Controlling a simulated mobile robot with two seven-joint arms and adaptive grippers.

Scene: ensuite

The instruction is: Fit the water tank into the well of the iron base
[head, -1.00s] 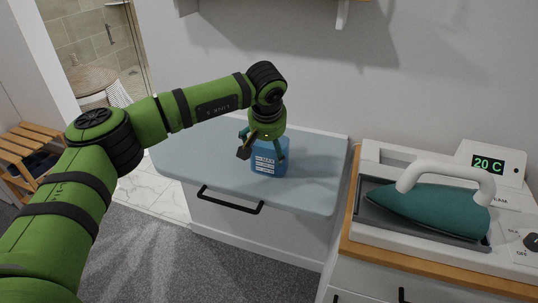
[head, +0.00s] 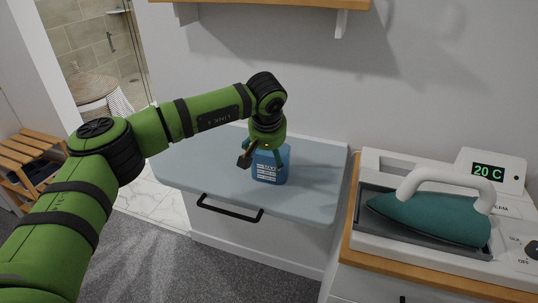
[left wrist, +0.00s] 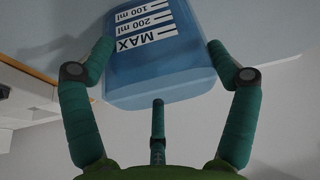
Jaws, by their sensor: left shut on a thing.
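The water tank (head: 271,166) is a blue translucent block with white level labels, upright at the middle of the pale blue counter top. Its labels, including MAX, also show in the left wrist view (left wrist: 155,60). My left gripper (head: 264,154) points down from above and is shut on the tank's upper part, with teal fingers on its sides. Whether the tank touches the counter is unclear. The iron base (head: 440,254) is white and stands at the right. A rectangular recess (head: 388,162) shows at its back left. My right gripper is not in view.
The base stands on a wood-topped cabinet (head: 436,284), across a gap from the counter (head: 205,165). A shelf (head: 270,3) hangs above.

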